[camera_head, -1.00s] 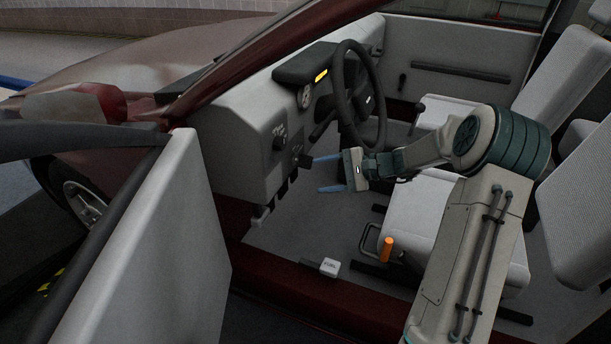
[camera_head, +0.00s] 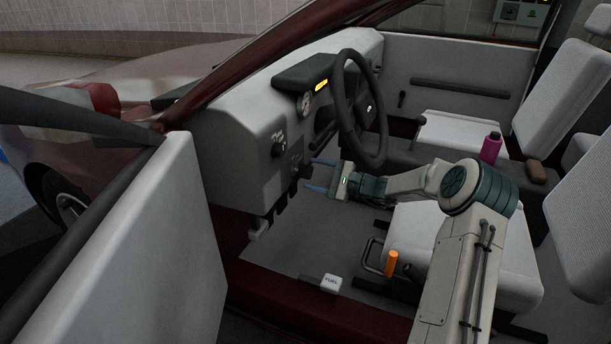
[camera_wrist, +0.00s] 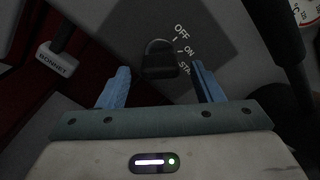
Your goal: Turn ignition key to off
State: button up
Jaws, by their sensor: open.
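The ignition key (camera_wrist: 159,60) is a dark piece with a rounded head on a grey dashboard panel in the wrist view. The labels OFF, ON and START run down its right side; I cannot tell which one it points to. My gripper (camera_wrist: 160,68) is open, with one blue finger on each side of the key and gaps between them. In the head view my gripper (camera_head: 310,174) faces the dark ignition panel (camera_head: 296,166) below the steering wheel; the key itself is too small to make out there.
The steering wheel (camera_head: 345,105) is above my gripper. A BONNET lever (camera_wrist: 54,58) is at the left of the wrist view. A round knob (camera_head: 278,150) is on the dashboard. The open door (camera_head: 165,235), orange-handled lever (camera_head: 391,263), FUEL lever (camera_head: 331,282) and seats (camera_head: 455,245) surround my arm.

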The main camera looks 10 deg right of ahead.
aim_at(312, 173)
jog(key=shift+x, duration=1.8)
jog(key=c, duration=1)
